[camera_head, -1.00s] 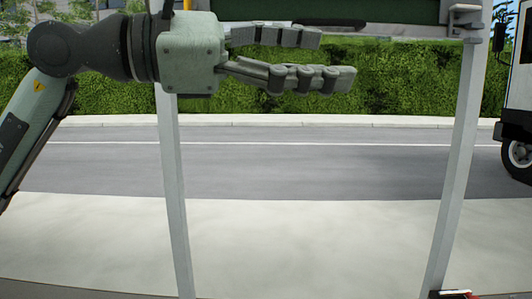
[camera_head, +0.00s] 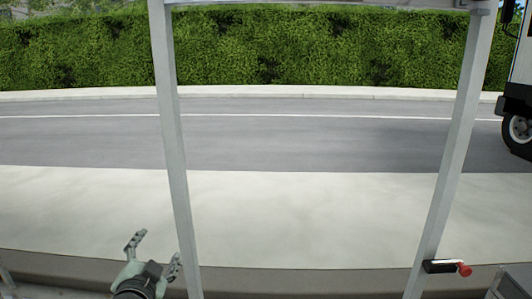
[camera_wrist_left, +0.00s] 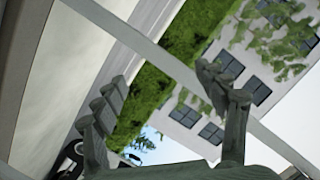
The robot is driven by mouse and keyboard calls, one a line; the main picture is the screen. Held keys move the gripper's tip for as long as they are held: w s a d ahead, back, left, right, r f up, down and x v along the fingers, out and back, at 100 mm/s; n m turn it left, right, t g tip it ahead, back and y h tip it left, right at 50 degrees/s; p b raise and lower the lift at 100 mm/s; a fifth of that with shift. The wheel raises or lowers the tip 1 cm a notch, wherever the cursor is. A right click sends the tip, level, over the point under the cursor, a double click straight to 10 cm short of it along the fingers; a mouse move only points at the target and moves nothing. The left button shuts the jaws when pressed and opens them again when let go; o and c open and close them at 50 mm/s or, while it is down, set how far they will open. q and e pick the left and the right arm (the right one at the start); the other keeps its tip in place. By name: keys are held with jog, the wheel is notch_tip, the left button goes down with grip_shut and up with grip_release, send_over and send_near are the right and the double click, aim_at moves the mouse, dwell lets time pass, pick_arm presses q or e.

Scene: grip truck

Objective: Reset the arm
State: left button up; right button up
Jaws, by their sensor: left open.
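My left gripper (camera_head: 154,254) is low in the head view, left of the left grey post. Its two fingers point up and are spread apart with nothing between them. In the left wrist view the fingers of the left gripper (camera_wrist_left: 165,100) stand wide apart and empty. My right gripper is in neither view.
Two grey posts, the left post (camera_head: 174,150) and the right post (camera_head: 452,150), frame an opening. A black handle with a red end (camera_head: 447,267) sits by the right post's foot. Pavement, a road and a hedge (camera_head: 270,45) lie beyond. A white truck (camera_head: 520,80) stands far right.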

pick_arm(q)
jog(key=s+a+f+n+g, duration=0.1)
jog(key=s+f+n+g, duration=0.15)
jog(key=s+f, duration=0.5)
jog(key=s+a+f+n+g, duration=0.1)
jog(key=s+f+g, duration=0.3)
jog(key=f, duration=0.6)
jog(key=s+f+n+g, duration=0.1)
jog(key=s+f+g, duration=0.2)
jog(key=s+f, duration=0.3)
jog(key=s+f+n+g, duration=0.1)
jog(key=s+f+g, duration=0.2)
jog(key=s, duration=0.9)
notch_tip(320, 180, down, 4)
jog(key=shift+s+r+h, duration=0.2)
jog(key=shift+h, duration=0.2)
